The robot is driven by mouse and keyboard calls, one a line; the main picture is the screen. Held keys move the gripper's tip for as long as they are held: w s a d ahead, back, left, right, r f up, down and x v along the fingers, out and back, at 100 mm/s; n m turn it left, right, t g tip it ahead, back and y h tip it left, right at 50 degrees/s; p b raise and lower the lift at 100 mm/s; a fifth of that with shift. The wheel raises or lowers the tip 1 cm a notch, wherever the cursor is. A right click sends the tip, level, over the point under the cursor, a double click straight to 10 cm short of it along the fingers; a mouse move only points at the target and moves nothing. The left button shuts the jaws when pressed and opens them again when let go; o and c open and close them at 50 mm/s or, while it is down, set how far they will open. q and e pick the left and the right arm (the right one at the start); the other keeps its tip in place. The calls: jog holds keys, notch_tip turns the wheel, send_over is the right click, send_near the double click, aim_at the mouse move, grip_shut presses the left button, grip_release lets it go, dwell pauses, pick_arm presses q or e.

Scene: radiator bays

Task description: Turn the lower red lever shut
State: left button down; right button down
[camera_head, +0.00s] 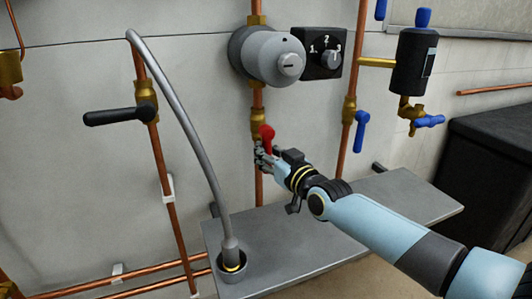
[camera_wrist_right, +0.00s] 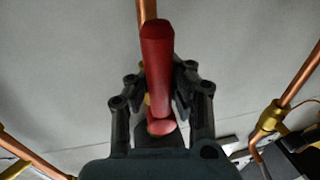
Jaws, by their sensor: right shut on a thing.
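The red lever (camera_head: 266,133) is on a brass valve (camera_head: 257,122) on the vertical copper pipe below the round grey unit in the head view. In the right wrist view the lever (camera_wrist_right: 158,65) stands between the fingers, its free end toward the top of the picture. My right gripper (camera_head: 264,155) comes in from the lower right and is shut on the lever; in the wrist view its fingers (camera_wrist_right: 160,95) flank it on both sides. The gripper hides part of the valve and pipe. No other red lever shows. My left gripper is not in view.
A black lever (camera_head: 115,115) sits on the left pipe and a blue lever (camera_head: 361,130) on the right pipe. A grey hose (camera_head: 185,120) arches down to a cup on the grey shelf (camera_head: 290,250). A black box (camera_head: 490,160) stands at the right.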

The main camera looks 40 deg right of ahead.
jog(key=shift+s+a+f+m, duration=0.1)
jog(key=shift+s+f+m, duration=0.05)
jog(key=shift+f+m, duration=0.15)
jog(key=shift+a+m+b, duration=0.25)
jog(key=shift+m+b, duration=0.1)
jog(key=shift+m, duration=0.15)
jog(key=w+a+r+m+t+h, duration=0.1)
jog(key=a+r+m+h, duration=0.3)
jog(key=m, duration=1.4)
jog(key=shift+r+m+p, duration=0.3)
jog(key=shift+r+m, duration=0.1)
jog(key=shift+r, duration=0.05)
jog(key=shift+a, duration=0.1)
jog(key=c, duration=1.4)
grip_release()
jog(key=shift+s+r+t, duration=0.1)
jog(key=shift+r+t, duration=0.1)
jog(key=shift+t, duration=0.1)
jog(key=shift+o, duration=1.4)
jog(key=shift+r, duration=0.1)
